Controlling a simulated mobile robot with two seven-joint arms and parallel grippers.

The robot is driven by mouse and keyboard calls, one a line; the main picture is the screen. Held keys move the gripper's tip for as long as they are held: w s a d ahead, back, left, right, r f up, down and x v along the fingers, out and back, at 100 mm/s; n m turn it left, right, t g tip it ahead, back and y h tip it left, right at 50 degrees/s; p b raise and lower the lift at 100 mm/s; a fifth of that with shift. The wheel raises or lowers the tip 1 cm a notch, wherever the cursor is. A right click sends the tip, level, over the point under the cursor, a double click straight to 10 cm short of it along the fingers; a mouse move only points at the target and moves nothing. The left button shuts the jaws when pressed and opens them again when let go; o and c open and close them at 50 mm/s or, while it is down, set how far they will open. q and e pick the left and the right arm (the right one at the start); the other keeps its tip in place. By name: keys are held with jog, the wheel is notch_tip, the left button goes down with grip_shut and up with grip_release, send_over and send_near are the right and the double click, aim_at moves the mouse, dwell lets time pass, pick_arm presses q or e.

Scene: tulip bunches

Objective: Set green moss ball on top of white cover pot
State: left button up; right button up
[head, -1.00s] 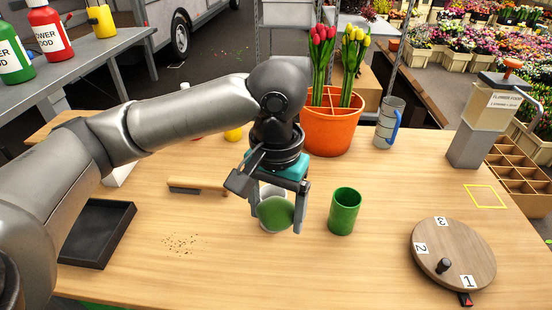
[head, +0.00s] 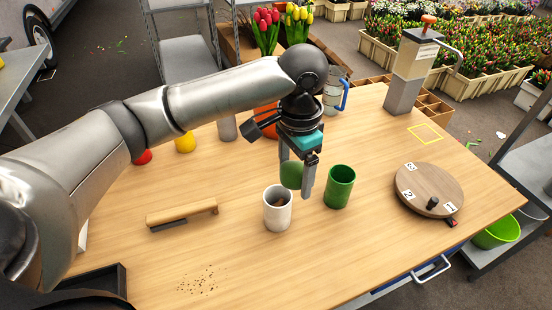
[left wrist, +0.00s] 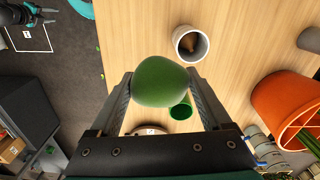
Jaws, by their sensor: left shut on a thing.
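My left gripper (head: 297,180) is shut on the green moss ball (head: 290,174), which is held above the table between its two fingers. The ball also fills the middle of the left wrist view (left wrist: 161,81). The white cover pot (head: 277,214) stands upright on the table, just left of and below the ball in the head view. Its open mouth and brown inside show in the left wrist view (left wrist: 190,43), apart from the ball there. My right gripper (left wrist: 38,13) seems to show small at the top left corner of the left wrist view; its jaw state is unclear.
A green cup (head: 339,190) stands close to the right of the gripper. A round turntable (head: 428,185) is farther right. A wooden-handled brush (head: 182,213) lies left of the white pot. An orange pot (head: 266,117) is partly hidden behind my arm. The front table is mostly clear.

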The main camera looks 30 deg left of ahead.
pick_arm(q)
jog(key=w+a+f+m+p, duration=0.4)
jog(key=m+p, duration=0.6)
jog(key=m, duration=0.6)
jog(key=shift+w+a+f, duration=0.25)
jog(key=shift+a+f, duration=0.75)
jog(key=shift+f, duration=0.1)
jog(key=shift+f+b, duration=1.65)
jog(key=shift+f, duration=1.5)
